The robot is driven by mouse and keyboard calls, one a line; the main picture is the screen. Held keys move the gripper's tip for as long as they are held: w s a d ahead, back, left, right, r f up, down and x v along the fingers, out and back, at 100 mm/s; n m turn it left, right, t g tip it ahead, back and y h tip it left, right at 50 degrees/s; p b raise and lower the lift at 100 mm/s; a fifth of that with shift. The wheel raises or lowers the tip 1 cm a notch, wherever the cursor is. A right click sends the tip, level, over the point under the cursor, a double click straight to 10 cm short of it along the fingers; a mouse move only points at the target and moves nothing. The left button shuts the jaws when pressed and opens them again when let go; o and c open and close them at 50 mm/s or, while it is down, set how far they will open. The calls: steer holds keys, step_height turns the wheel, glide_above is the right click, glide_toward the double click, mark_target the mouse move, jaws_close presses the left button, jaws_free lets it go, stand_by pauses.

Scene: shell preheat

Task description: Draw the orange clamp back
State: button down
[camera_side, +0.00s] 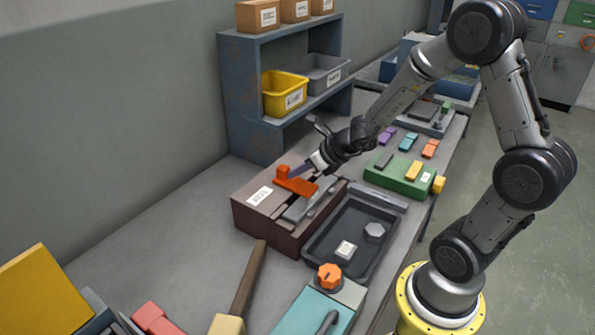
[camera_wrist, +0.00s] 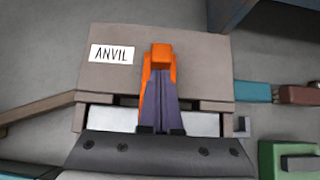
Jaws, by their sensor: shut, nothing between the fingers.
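The orange clamp (camera_side: 299,186) lies on top of the brown anvil block (camera_side: 255,215), with a raised knob at its far left end. In the wrist view the clamp (camera_wrist: 161,56) shows beyond my fingertips, and my fingers hide much of its length. My gripper (camera_side: 297,172) is shut and empty, its fingertips close beside the clamp's raised knob. I cannot tell whether they touch it. The block carries a white label that reads ANVIL (camera_wrist: 112,54) in the wrist view. A grey metal bar (camera_side: 309,201) lies on the block beside the clamp.
A black tray (camera_side: 327,262) with two small light-coloured pieces stands right of the block. A green fixture (camera_side: 395,178) is beyond it. A wooden-handled tool (camera_side: 248,285) lies in front. A blue shelf (camera_side: 245,95) with a yellow bin (camera_side: 284,93) stands behind.

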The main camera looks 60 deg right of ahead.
mark_target(280, 166)
steer(key=shift+w+r, duration=0.1)
steer(key=shift+w, duration=2.6)
